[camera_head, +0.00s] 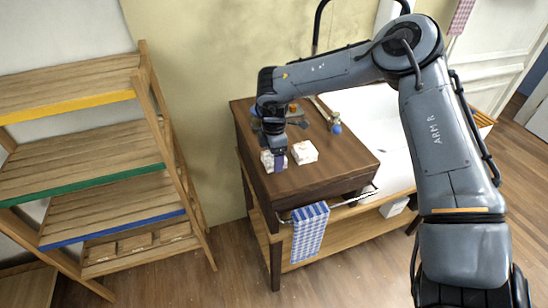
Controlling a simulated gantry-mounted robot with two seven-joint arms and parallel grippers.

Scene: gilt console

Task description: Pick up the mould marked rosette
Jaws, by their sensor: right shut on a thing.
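My right gripper (275,154) points down over the left front part of the dark wooden console top (333,160). It is shut on a small white block-like mould (266,161), partly hidden by the fingers. A purple patch shows beside the fingers; I cannot tell what it belongs to. A second white mould (304,152) lies just to the right on the console top, apart from the gripper. The markings on both are too small to read, so I cannot tell which is the rosette. I cannot tell whether the held mould touches the top. My left gripper is not in view.
A blue-tipped tool (336,127) and a small orange object (294,108) lie towards the back of the console top. A blue checked cloth (309,230) hangs from the front rail. A wooden shelf rack (80,150) with coloured edges stands at left. A white basin (385,125) is at right.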

